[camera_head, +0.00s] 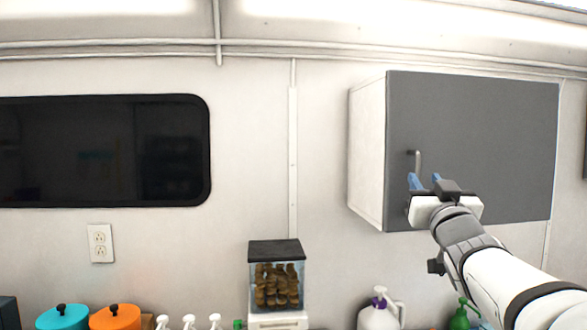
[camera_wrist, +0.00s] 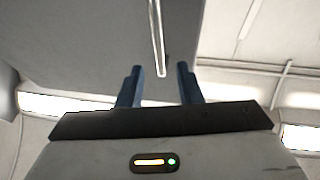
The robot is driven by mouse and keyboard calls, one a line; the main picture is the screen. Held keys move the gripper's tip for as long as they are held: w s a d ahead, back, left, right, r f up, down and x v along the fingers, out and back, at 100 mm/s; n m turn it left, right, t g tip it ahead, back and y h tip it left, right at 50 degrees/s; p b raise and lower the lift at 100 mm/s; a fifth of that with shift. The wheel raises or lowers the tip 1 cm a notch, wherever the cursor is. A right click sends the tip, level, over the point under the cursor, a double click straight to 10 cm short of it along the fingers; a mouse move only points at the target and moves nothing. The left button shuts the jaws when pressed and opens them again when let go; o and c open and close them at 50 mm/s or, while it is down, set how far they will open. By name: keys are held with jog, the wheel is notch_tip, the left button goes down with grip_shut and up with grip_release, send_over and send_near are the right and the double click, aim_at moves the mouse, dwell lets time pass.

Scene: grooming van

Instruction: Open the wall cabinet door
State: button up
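The wall cabinet (camera_head: 367,150) hangs on the wall at the right of the head view. It has white sides and a grey door (camera_head: 480,130), which looks shut. A metal bar handle (camera_head: 417,161) stands upright near the door's lower left edge. My gripper (camera_head: 424,181) is just below and in front of the handle, its two blue fingers pointing up. In the wrist view the fingers (camera_wrist: 160,86) are spread apart, and the handle (camera_wrist: 157,35) runs down towards the gap between them. The fingers look empty. Whether the handle's lower end lies between the fingertips I cannot tell.
Below are a dark-lidded treat container (camera_head: 276,275), a white jug (camera_head: 380,310), a green pump bottle (camera_head: 461,313), several white spray bottles and teal and orange pots (camera_head: 115,318). A dark window (camera_head: 100,150) is at left.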

aim_at(419, 173)
jog(key=p+x, duration=0.1)
jog(key=x, duration=0.4)
jog(key=shift+w, duration=0.2)
grip_shut()
dwell(0.4)
